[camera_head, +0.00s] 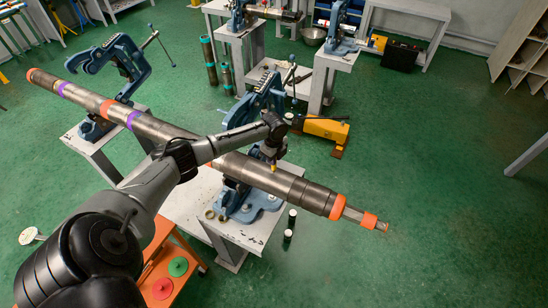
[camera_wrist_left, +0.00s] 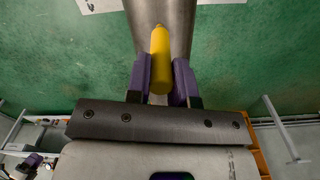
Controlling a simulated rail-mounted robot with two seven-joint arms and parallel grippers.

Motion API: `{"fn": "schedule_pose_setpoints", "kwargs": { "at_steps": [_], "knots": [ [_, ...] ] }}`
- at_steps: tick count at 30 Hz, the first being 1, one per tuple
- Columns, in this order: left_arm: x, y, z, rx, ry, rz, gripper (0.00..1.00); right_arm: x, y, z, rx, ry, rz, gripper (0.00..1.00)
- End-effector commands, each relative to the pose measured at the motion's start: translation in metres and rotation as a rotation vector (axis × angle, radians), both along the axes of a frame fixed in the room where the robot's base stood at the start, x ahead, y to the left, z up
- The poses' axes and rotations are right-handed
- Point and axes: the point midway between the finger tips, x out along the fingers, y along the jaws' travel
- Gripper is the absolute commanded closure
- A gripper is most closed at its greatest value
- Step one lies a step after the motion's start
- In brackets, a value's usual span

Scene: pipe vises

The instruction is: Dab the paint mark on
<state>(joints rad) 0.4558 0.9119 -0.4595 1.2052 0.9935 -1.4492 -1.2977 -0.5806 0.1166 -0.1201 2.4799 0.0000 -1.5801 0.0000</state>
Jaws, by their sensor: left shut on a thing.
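A long grey pipe (camera_head: 230,163) lies across two blue vises, the near one (camera_head: 238,200) and the far-left one (camera_head: 125,60). It carries orange and purple bands, and an orange-banded thin end at the right. My left gripper (camera_head: 270,150) is above the pipe near the near vise. It is shut on a yellow paint marker (camera_wrist_left: 160,58), whose yellow end (camera_head: 273,168) shows at the pipe. In the left wrist view the marker stands between purple finger pads, pointing at the pipe (camera_wrist_left: 175,18). I cannot tell whether its tip touches. No paint mark is clearly visible.
The near vise stands on a grey table (camera_head: 190,200). An orange cart (camera_head: 165,268) with red and green discs is below it. A yellow tool (camera_head: 325,130) lies behind the pipe. More vises on tables stand at the back. Green floor at the right is clear.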

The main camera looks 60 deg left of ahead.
Motion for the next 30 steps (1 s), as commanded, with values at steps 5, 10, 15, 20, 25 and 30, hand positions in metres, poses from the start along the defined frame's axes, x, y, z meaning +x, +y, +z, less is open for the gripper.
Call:
{"fn": "schedule_pose_setpoints", "kwargs": {
  "at_steps": [5, 10, 15, 20, 25, 30],
  "knots": [
    [0.0, -0.0001, -0.0021, 0.0, 0.0, 0.0, 1.0, 0.0001, 0.0007, -0.0009, 0.002, 0.0, -0.001, 0.49],
    [0.0, -0.0001, -0.0041, 0.0, 0.0, 0.0, 1.0, 0.0, 0.0006, -0.0018, 0.002, 0.0, -0.002, 0.49],
    [0.0001, -0.0002, -0.006, 0.0, 0.0, 0.0, 1.0, 0.0002, 0.0002, -0.0026, 0.0, 0.0, -0.001, 0.49],
    [0.0001, -0.0002, -0.0075, 0.0, 0.0, 0.0, 1.0, 0.0, -0.001, -0.0032, -0.004, -0.001, 0.002, 0.49],
    [0.0001, -0.0001, -0.0072, 0.0, 0.0, 0.0, 1.0, 0.0, -0.0024, -0.003, -0.008, 0.0, 0.006, 0.49],
    [0.0001, -0.0001, -0.0072, 0.0, 0.0, 0.0, 1.0, 0.0, -0.0024, -0.0028, -0.008, 0.0, 0.006, 0.49]
  ]
}}
